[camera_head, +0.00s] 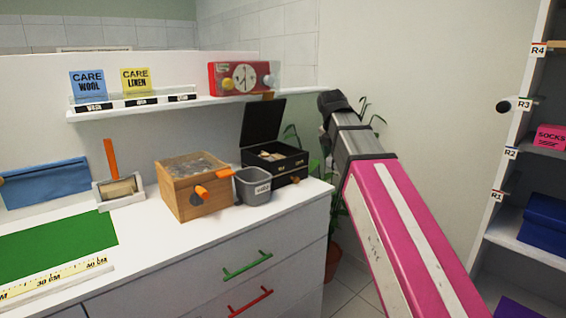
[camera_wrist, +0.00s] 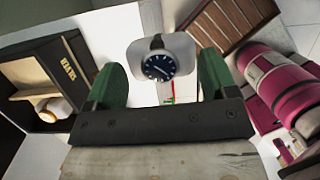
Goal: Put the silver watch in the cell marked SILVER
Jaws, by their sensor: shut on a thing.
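The silver watch (camera_wrist: 158,66), with a dark round dial and dark strap, is on a pale rounded cushion (camera_wrist: 182,50) in the wrist view. My gripper (camera_wrist: 160,80) has its two green fingers shut on it, one on each side. In the head view my fingers and the watch cannot be made out. An open black box (camera_head: 272,158) with a raised lid stands on the counter's right end. In the wrist view a black box (camera_wrist: 42,58) with cream inside walls lies left of my fingers. It holds a pale and gold round thing (camera_wrist: 53,108).
A shelf (camera_head: 150,107) with care cards and a red clock radio (camera_head: 244,78) is above. Wardrobe shelves (camera_head: 530,235) are at right.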

